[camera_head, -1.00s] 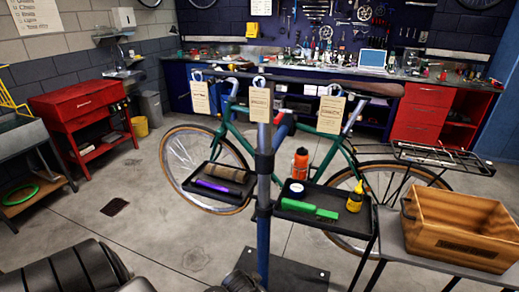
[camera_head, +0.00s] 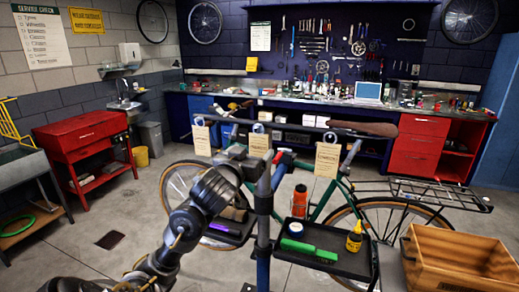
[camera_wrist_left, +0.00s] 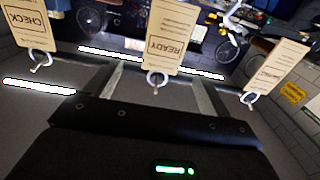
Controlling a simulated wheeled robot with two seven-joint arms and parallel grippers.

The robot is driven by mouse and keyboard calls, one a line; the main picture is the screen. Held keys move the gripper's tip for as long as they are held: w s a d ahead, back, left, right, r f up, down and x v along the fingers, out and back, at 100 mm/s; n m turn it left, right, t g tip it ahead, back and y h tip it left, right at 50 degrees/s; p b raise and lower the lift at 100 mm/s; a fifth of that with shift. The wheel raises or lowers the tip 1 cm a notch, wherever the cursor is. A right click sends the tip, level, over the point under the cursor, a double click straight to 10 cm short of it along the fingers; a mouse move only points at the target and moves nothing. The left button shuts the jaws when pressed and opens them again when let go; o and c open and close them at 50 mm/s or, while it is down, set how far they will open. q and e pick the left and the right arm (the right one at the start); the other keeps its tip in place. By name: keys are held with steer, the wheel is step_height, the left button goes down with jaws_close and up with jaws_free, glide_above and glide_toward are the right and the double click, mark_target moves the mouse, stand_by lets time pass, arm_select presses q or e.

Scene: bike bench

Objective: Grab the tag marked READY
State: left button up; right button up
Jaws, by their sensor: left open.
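Three cream paper tags hang in a row from the bar. In the head view they are the left tag (camera_head: 201,138), the middle tag (camera_head: 258,144) and the right tag (camera_head: 327,159). The left wrist view looks upside down. There the middle tag (camera_wrist_left: 165,38) reads READY, and the tag on the picture's left (camera_wrist_left: 30,25) reads CHECK. The third tag (camera_wrist_left: 277,65) has lettering too slanted to read. My left gripper (camera_head: 241,152) is just below and left of the READY tag. Its fingers (camera_wrist_left: 157,80) are open and empty, either side of that tag's ring in the picture. My right gripper is not in view.
The bike stand post (camera_head: 263,215) rises close beside my left gripper. A wooden crate (camera_head: 462,262) stands at right.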

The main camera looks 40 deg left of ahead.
mark_target(258, 141)
arm_select(q)
steer(key=x, duration=0.4)
steer(key=shift+w+a+b, duration=0.1)
steer(key=shift+a+b, duration=0.05)
steer(key=shift+b, duration=0.2)
steer(key=shift+w+a, duration=0.1)
steer(key=shift+w, duration=0.05)
steer(key=x, duration=0.5)
steer(key=shift+r, duration=0.25)
steer(key=shift+c, duration=0.4)
steer(key=c, duration=1)
